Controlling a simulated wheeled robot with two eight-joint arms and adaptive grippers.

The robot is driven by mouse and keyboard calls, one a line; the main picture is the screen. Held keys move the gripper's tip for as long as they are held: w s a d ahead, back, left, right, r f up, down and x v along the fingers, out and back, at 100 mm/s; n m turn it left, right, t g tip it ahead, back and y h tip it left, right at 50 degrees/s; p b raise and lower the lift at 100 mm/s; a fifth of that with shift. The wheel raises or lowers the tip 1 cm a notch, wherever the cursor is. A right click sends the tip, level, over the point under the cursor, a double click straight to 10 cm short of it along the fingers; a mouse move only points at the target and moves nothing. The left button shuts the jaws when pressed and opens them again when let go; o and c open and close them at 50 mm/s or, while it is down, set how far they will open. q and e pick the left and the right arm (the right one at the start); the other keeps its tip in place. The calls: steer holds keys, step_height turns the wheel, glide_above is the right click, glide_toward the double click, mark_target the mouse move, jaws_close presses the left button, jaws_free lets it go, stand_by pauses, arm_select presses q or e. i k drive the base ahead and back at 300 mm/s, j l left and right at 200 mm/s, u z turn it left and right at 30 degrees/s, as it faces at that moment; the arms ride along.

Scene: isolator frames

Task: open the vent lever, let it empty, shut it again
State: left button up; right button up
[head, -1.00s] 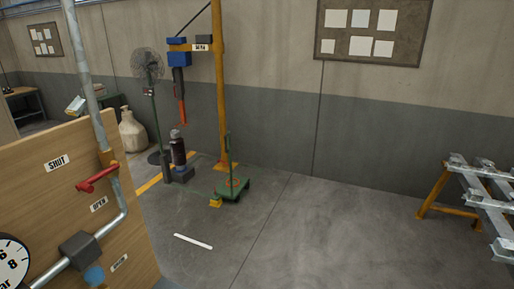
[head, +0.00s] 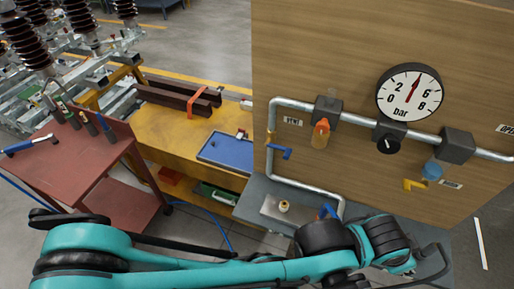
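The wooden panel (head: 330,60) carries a pipe run (head: 362,128) and a round bar gauge (head: 409,93). The gauge needle points nearly straight up, a little right, between the 2 and the 6. A label cut off at the right edge begins "OPE". The red lever is out of frame.
A grey shelf (head: 262,190) stands below the panel. A yellow bench (head: 190,135) with a blue tray (head: 228,151) and brown bars is left of it. A red tool cart (head: 75,165) stands further left. Floor shows at right.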

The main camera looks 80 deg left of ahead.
mark_target(288, 151)
steer(key=u, duration=0.45)
steer(key=j+u, duration=0.1)
steer(key=u, duration=0.85)
steer(key=j+u, duration=0.15)
steer(key=u, duration=0.8)
steer(key=j+z, duration=0.2)
steer(key=k+j+z, duration=0.2)
steer(key=i+j, duration=0.05)
